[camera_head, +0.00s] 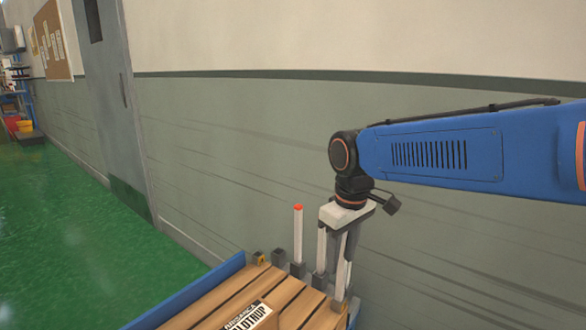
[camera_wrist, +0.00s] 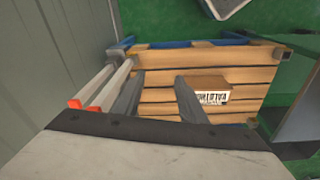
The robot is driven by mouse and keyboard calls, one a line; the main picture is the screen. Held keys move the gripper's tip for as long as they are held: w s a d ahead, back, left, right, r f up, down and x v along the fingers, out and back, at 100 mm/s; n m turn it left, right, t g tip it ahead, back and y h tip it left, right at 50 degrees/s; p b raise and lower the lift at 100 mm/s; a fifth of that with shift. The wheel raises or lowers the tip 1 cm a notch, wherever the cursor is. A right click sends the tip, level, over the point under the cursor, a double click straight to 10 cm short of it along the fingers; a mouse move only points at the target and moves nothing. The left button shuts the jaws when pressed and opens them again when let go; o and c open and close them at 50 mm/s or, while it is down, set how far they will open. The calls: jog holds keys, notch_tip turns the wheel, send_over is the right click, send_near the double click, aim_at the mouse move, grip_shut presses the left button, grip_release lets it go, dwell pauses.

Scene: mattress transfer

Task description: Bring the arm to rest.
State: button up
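My blue arm reaches in from the right in the head view, and my gripper (camera_head: 345,250) hangs down from its end over the far right corner of a slatted wooden platform. In the wrist view my gripper (camera_wrist: 158,85) shows two grey fingers spread apart, with only wooden slats seen between them. Nothing is held. White posts with red tips (camera_wrist: 88,103) stand just left of the fingers there. One such post (camera_head: 298,235) shows clearly in the head view; others are partly hidden by the gripper. Whether the gripper touches a post I cannot tell.
The wooden platform (camera_head: 215,305) has a blue edge and carries a lettered label (camera_head: 248,317). A grey-green wall (camera_head: 220,150) runs close behind the platform and arm. A grey door (camera_head: 105,90) is at left. Green floor (camera_head: 90,240) lies open at left.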

jog(key=s+d+f+m+t, duration=0.2)
jog(key=s+d+f+m, duration=0.1)
jog(key=s+d, duration=0.5)
jog(key=s+d+f+m+t, duration=0.1)
jog(key=s+d+f+m, duration=0.2)
jog(key=s+d, duration=0.6)
jog(key=shift+s+d+f+m+t+h, duration=0.15)
jog(key=shift+d+f+m+t+h, duration=0.3)
jog(key=shift+m, duration=0.55)
